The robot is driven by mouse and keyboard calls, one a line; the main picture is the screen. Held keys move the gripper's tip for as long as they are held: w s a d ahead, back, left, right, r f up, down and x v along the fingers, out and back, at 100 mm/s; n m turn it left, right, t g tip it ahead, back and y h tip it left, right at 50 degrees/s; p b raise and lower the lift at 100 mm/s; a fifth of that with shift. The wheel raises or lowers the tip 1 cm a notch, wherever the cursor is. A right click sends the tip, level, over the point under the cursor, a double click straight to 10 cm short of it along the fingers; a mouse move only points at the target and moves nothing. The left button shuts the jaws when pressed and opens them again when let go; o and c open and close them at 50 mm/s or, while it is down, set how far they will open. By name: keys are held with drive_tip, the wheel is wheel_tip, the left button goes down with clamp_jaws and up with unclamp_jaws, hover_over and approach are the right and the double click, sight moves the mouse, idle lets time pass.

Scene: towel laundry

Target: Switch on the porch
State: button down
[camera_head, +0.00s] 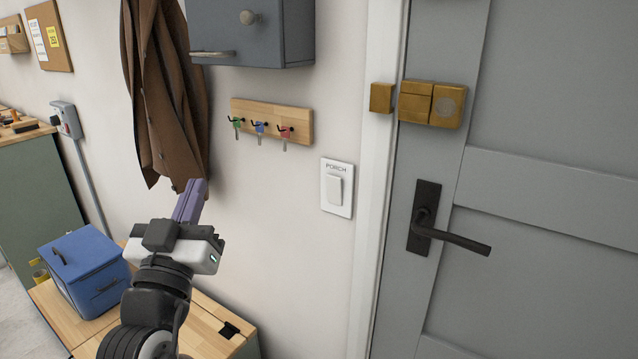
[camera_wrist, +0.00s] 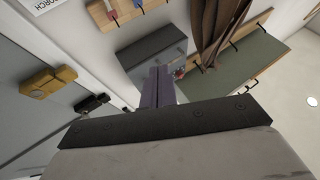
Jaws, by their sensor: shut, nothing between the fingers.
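A white wall switch (camera_head: 337,188) labelled PORCH is mounted on the wall left of the door frame, with a single rocker. In the wrist view only a corner of its labelled plate (camera_wrist: 40,4) shows at the top left. My gripper (camera_head: 196,186) is shut and empty, its purple fingers together. It stands to the left of the switch in the head view, in front of the wall below the brown coat, apart from the switch. The shut fingers (camera_wrist: 158,76) also show in the middle of the wrist view.
A grey door with a black handle (camera_head: 450,234) and brass lock (camera_head: 431,103) is at the right. A key rack (camera_head: 271,121) hangs above the switch, below a grey cabinet (camera_head: 250,32). A brown coat (camera_head: 165,95) hangs left. A blue box (camera_head: 84,271) sits on a wooden bench (camera_head: 207,333).

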drive_tip(key=w+d+f+m+g+h, duration=0.1)
drive_tip(key=d+f+m+g+h, duration=0.5)
drive_tip(key=d, duration=0.5)
drive_tip(key=h, duration=0.2)
drive_tip(key=shift+w+f+m+g+h, duration=0.3)
drive_tip(key=shift+w+h, duration=0.05)
drive_tip(key=shift+h, duration=0.05)
drive_tip(key=shift+w+d, duration=0.1)
drive_tip(key=shift+d, duration=0.05)
drive_tip(key=p, duration=0.4)
approach(337, 174)
drive_tip(key=x, duration=0.4)
drive_tip(key=shift+w+d, duration=0.2)
drive_tip(key=shift+w, duration=0.1)
drive_tip(key=shift+w+d, duration=0.25)
drive_tip(key=shift+w, duration=0.25)
drive_tip(key=shift+w+d+r, duration=0.15)
drive_tip(key=shift+w+d, duration=0.1)
drive_tip(key=shift+w, duration=0.05)
drive_tip(key=shift+s+a, duration=0.1)
drive_tip(key=shift+s, duration=0.05)
